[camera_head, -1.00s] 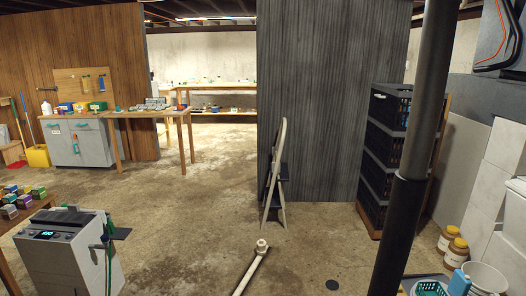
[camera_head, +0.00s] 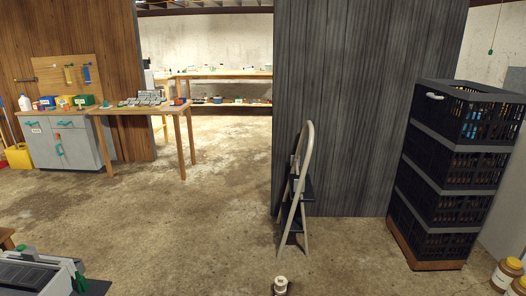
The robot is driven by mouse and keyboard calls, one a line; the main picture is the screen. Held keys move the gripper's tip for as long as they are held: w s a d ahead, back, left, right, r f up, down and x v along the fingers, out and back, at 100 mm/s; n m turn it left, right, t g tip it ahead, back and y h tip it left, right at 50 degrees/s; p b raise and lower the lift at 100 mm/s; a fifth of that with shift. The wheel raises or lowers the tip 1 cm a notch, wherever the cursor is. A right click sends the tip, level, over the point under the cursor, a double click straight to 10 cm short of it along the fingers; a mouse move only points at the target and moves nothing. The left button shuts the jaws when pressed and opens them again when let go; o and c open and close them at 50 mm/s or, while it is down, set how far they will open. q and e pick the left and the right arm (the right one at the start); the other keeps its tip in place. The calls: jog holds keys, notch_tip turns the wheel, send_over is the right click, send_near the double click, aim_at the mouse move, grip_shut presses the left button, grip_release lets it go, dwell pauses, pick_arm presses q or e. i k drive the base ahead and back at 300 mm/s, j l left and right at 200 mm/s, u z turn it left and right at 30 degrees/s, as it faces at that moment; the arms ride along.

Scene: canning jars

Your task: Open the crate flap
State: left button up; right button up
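A stack of several black slatted crates (camera_head: 408,185) stands on a wooden base (camera_head: 410,248) at the right, against the grey panel wall. The top crate (camera_head: 450,104) has a pale handle (camera_head: 435,96) at its upper left front. I cannot clearly make out the outline of a flap; the front faces look closed. Orange-brown contents show faintly through the slats of the crates. Neither of my grippers is in view.
A folded step ladder (camera_head: 298,190) stands left of the crates. Jars (camera_head: 506,272) sit on the floor at the lower right. A white pipe end (camera_head: 280,284) rises at the bottom centre. The concrete floor between ladder and crates is clear.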

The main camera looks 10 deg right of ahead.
aim_at(432, 108)
jog(key=i+l+z, duration=0.1)
jog(key=i+z, duration=0.25)
jog(key=i, duration=0.25)
jog(key=i+j+z, duration=0.1)
jog(key=i+z, duration=0.25)
jog(key=i, duration=0.25)
jog(key=i+j+z, duration=0.2)
jog(key=i+z, duration=0.15)
jog(key=i, duration=0.25)
jog(key=i+l+z, duration=0.25)
jog(key=i+z, duration=0.55)
jog(key=i, duration=0.2)
jog(key=i+z, duration=0.45)
jog(key=i+j+z, duration=0.4)
jog(key=i, duration=0.15)
jog(key=i+l, duration=0.05)
jog(key=l, duration=0.05)
